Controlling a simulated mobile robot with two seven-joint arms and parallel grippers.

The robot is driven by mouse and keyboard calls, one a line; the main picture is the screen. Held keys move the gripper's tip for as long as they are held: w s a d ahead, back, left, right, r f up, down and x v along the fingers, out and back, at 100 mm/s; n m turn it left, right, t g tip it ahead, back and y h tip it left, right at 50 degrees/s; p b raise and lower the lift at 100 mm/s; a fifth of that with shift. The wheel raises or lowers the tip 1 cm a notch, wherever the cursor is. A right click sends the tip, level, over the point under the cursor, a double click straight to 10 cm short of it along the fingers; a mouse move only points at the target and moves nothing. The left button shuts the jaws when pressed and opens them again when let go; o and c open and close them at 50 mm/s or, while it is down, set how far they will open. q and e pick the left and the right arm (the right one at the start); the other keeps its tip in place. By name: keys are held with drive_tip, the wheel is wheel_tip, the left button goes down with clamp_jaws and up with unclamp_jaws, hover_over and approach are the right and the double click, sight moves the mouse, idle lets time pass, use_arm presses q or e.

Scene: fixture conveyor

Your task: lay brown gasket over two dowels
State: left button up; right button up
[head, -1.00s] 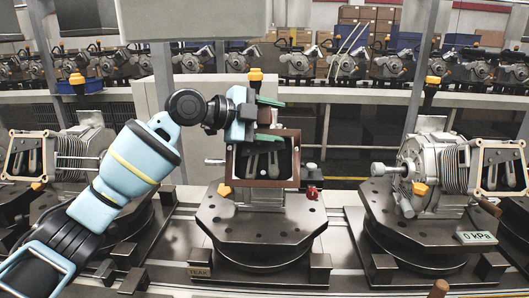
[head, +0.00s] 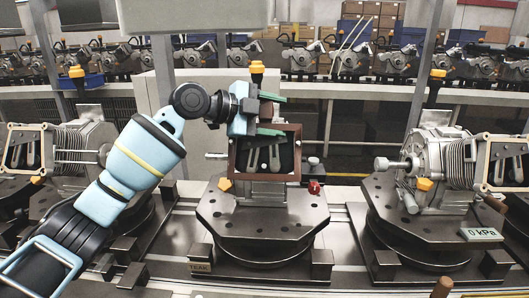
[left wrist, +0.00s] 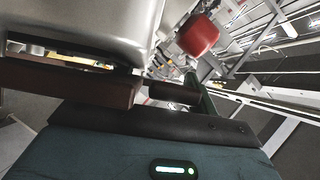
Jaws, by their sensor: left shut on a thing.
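The brown gasket (head: 299,156) is a dark rectangular frame. In the head view it stands upright at the front face of the middle housing, framing the grey parts inside. My left gripper (head: 272,114), with green fingers, is at its top edge and shut on it. In the left wrist view a brown bar (left wrist: 70,84) lies close to the fingers, below a pale grey casting (left wrist: 85,30). My right gripper is not in view.
The middle housing stands on a dark turntable (head: 262,225) with a red knob (head: 314,187) at right. Finned engines (head: 440,165) stand on turntables at both sides, with pale gaskets on their faces. A row of engines lines the back shelf.

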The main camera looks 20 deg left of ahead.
use_arm(q)
drive_tip(key=shift+w+a+f, duration=0.1)
drive_tip(key=shift+w+f, duration=0.1)
drive_tip(key=shift+w, duration=0.15)
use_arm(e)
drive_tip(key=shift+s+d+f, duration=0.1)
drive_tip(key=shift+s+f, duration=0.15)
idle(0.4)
use_arm(q)
drive_tip(key=shift+w+a, duration=0.1)
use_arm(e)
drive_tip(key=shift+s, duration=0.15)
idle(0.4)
use_arm(q)
drive_tip(key=o, duration=1.2)
drive_tip(key=shift+w+f, duration=0.1)
drive_tip(key=shift+f, duration=0.05)
drive_tip(key=shift+o, duration=0.3)
drive_tip(key=shift+f, duration=0.15)
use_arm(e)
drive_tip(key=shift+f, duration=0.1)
use_arm(q)
drive_tip(key=shift+f, duration=0.15)
drive_tip(key=r+b+v, duration=0.1)
drive_tip(key=v, duration=0.7)
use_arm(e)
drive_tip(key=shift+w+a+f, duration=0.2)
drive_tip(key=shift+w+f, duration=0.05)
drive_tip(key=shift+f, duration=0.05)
